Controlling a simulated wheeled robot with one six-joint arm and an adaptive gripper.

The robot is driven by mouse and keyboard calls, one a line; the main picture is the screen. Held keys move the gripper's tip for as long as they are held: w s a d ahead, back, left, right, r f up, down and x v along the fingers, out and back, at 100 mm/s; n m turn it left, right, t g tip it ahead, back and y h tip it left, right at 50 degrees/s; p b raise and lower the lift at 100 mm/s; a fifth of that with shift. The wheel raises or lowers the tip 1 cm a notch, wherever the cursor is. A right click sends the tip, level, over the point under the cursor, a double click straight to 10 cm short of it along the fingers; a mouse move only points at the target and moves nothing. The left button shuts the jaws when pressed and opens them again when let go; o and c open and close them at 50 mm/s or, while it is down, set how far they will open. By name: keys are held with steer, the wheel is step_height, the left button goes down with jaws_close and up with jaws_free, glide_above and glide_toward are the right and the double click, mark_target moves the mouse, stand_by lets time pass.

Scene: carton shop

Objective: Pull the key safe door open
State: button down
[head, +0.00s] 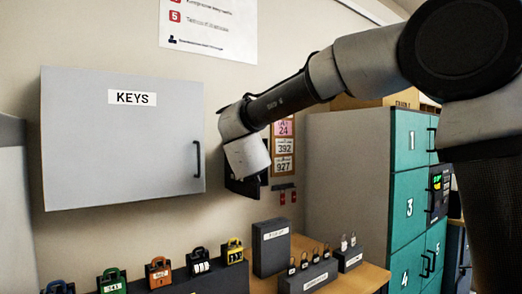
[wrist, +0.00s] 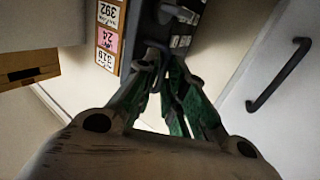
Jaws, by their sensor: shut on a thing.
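The key safe (head: 120,140) is a light grey wall box labelled KEYS, at the left of the head view. Its door looks shut. A dark vertical bar handle (head: 197,159) sits at the door's right edge. The handle also shows at the right of the wrist view (wrist: 279,75), apart from my fingers. My gripper (head: 245,182) is to the right of the safe in the head view, clear of the handle. In the wrist view my gripper's green-dark fingers (wrist: 168,62) are closed together at a dark grey thing, partly hidden, which I cannot identify surely.
A number board (head: 284,148) hangs on the wall behind my gripper. Several coloured padlocks (head: 158,272) stand in a row below the safe. Dark boxes (head: 271,247) stand on the wooden table (head: 358,278). Teal lockers (head: 405,210) stand at the right.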

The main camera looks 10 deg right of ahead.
steer(key=w+a+m+g+h, duration=0.1)
steer(key=a+m+h, duration=0.3)
steer(key=a+h, duration=0.2)
steer(key=shift+a+r, duration=0.35)
steer(key=shift+a, duration=0.65)
steer(key=shift+d+r+h, duration=0.1)
steer(key=shift+h, duration=0.3)
steer(key=c, duration=1.6)
jaws_free()
steer(key=o, duration=0.6)
steer(key=shift+w+f, duration=0.25)
steer(key=shift+w, duration=0.25)
steer(key=shift+o, duration=0.2)
steer(key=shift+s+r, duration=0.1)
steer(key=shift+s, duration=0.25)
steer(key=shift+c, duration=1)
